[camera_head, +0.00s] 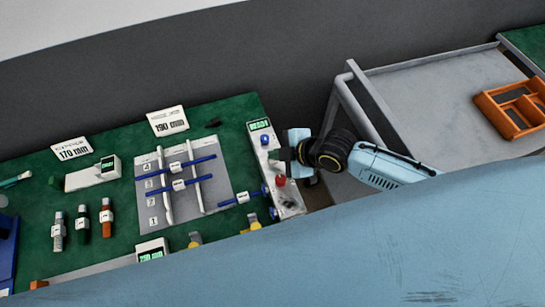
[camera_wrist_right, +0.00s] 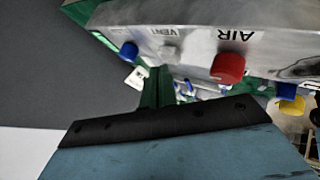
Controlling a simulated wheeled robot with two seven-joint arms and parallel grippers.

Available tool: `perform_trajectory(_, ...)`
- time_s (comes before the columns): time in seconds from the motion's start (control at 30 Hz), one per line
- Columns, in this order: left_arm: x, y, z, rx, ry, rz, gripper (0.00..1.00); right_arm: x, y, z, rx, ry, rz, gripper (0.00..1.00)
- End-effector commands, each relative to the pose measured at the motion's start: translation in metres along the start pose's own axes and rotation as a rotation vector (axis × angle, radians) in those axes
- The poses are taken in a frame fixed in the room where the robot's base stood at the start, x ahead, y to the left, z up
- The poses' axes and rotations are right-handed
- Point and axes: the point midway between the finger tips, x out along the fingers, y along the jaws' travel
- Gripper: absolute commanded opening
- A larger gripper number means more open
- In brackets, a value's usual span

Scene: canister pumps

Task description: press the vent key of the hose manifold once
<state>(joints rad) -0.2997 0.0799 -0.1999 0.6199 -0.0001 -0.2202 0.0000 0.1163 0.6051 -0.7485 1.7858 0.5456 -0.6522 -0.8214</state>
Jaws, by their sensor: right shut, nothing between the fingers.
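The hose manifold (camera_head: 290,205) is a narrow grey box along the right edge of the green bench, with a lit green display at its far end. In the right wrist view its face (camera_wrist_right: 285,45) shows upside down, with the labels VENT and AIR. A small pale key (camera_wrist_right: 168,52) sits by VENT, between a blue knob (camera_wrist_right: 128,51) and a red knob (camera_wrist_right: 229,67). My right gripper (camera_head: 284,154) is shut and empty, its tip close to the manifold between the blue and red knobs. I cannot tell whether it touches the key. My left gripper is not in view.
A grey board (camera_head: 215,190) with blue-ended rods lies left of the manifold. Several small bottles (camera_head: 82,222) and label cards (camera_head: 168,121) stand on the bench. A grey cart (camera_head: 430,95) with an orange tray (camera_head: 495,108) is at the right.

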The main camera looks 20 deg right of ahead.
Motion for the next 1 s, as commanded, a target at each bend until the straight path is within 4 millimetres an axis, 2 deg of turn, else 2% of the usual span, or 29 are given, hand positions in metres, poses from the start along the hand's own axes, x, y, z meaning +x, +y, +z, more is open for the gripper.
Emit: perform_trajectory(1.0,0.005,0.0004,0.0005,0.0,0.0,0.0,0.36,0.0064,-0.0048,0.0053,0.0,-0.002,-0.001,0.0)
